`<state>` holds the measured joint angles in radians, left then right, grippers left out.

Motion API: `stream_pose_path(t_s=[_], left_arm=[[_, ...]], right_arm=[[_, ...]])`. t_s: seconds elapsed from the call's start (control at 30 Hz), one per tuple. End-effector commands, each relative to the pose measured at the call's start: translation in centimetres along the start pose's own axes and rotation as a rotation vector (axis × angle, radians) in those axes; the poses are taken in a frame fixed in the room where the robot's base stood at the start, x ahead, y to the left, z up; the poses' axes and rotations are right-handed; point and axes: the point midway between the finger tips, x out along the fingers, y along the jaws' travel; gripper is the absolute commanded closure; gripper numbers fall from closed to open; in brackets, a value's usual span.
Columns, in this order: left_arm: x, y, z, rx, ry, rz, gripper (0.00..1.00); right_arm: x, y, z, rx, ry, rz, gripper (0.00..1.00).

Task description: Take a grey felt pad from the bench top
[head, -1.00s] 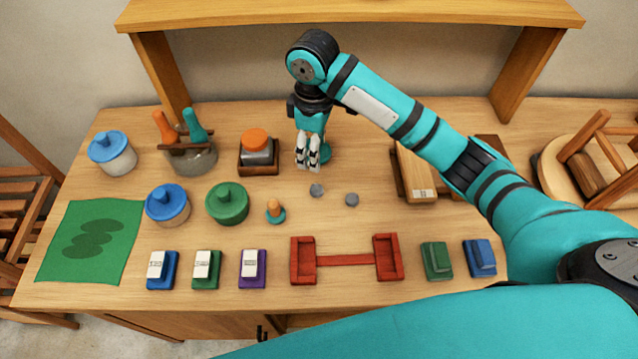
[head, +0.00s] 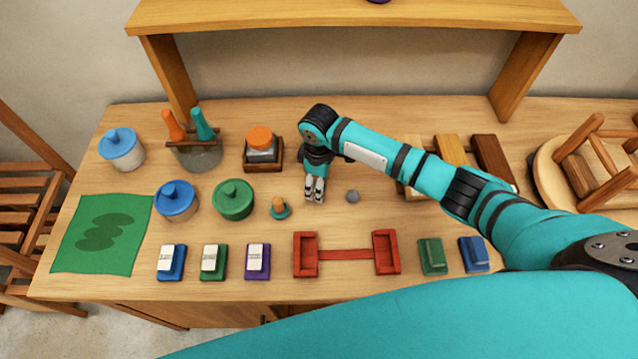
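One small grey felt pad (head: 352,197) lies on the bench top (head: 345,226), just right of my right gripper. My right gripper (head: 315,198) points down at the bench, its two pale fingertips close together. They are over the spot where a second grey pad lay, and that pad is now hidden. I cannot tell whether the fingers are around it or above it. My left gripper is not in view.
A small orange-topped peg (head: 279,207) and a green lidded pot (head: 233,199) stand left of the gripper. A red holder (head: 345,254) lies in front. Wooden blocks (head: 451,152) sit behind my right forearm. An upturned stool (head: 590,165) is at the right.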

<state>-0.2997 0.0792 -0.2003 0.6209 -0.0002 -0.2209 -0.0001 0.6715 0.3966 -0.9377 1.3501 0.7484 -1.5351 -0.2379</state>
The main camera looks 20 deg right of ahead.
Motion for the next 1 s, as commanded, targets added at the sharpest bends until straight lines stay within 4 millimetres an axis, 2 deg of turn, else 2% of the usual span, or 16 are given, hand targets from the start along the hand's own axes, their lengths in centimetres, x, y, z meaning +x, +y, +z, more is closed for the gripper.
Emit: stream_pose_path(t_s=[0.23,0.53,1.0], left_arm=[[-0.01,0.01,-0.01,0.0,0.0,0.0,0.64],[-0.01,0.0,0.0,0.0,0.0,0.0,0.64],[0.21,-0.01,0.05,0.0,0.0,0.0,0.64]], right_arm=[[0.22,0.0,-0.05,-0.001,0.002,0.001,0.42],[0.19,0.02,-0.04,0.0,0.001,0.001,0.79],[-0.17,0.06,-0.03,0.0,0.001,0.001,0.79]])
